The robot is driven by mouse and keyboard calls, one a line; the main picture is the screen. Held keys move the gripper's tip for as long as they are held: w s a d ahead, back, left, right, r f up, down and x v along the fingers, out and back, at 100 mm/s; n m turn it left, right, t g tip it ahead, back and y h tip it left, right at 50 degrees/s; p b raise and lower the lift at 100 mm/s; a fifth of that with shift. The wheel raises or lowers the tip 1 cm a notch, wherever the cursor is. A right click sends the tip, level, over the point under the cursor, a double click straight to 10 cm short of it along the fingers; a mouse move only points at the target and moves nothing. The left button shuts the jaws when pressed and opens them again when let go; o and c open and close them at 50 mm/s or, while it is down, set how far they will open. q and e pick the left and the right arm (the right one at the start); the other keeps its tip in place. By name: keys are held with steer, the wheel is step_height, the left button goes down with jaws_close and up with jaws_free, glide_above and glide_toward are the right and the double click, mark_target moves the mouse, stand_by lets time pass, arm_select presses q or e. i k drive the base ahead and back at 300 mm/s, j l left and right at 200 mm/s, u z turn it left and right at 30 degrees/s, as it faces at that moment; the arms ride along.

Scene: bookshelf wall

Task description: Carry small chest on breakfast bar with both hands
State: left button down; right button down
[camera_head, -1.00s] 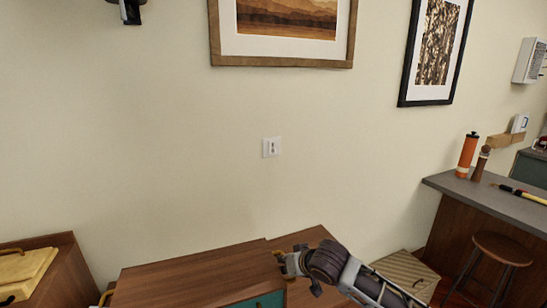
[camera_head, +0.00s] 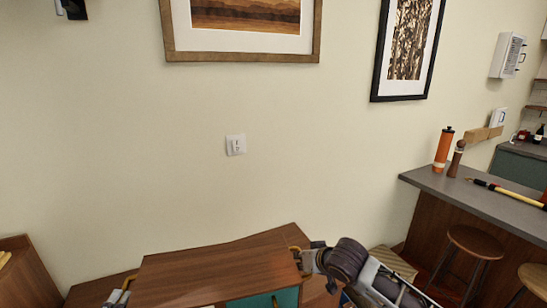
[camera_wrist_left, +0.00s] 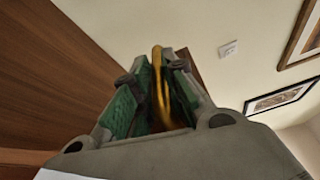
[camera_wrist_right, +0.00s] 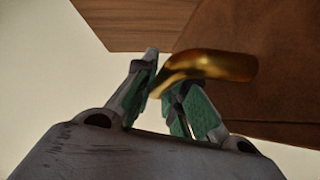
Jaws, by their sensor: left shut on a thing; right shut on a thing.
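The small chest (camera_head: 215,268), brown wood with a teal front (camera_head: 262,301), is at the bottom of the head view. My left gripper (camera_head: 122,293) is at its left side. In the left wrist view its fingers (camera_wrist_left: 160,95) are shut around a gold handle (camera_wrist_left: 157,62). My right gripper (camera_head: 302,262) is at its right side, and in the right wrist view its fingers (camera_wrist_right: 165,90) are shut on another gold handle (camera_wrist_right: 215,64). The breakfast bar (camera_head: 480,199), with a grey top, stands at the right. The chest's underside is hidden.
A brown wooden top (camera_head: 95,291) shows behind and beside the chest. On the bar are an orange cylinder (camera_head: 443,150), a brown mill (camera_head: 456,160) and a long yellow-and-black tool (camera_head: 505,190). Stools (camera_head: 476,241) stand before the bar. Its near left end looks clear.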

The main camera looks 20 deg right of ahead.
mark_target(501, 205)
steer(key=l+z, duration=0.15)
steer(key=l, duration=0.3)
steer(key=i+l+z, duration=0.2)
steer(key=l, duration=0.25)
steer(key=l+z, duration=0.15)
steer(key=l, duration=0.3)
steer(key=i+l+z, duration=0.2)
steer(key=l, duration=0.2)
steer(key=i+l+z, duration=0.15)
steer(key=l, duration=0.25)
steer(key=i+l+z, duration=0.15)
steer(key=l, duration=0.25)
steer(key=i+l+z, duration=0.7)
steer(key=i, duration=0.35)
steer(key=j, duration=0.1)
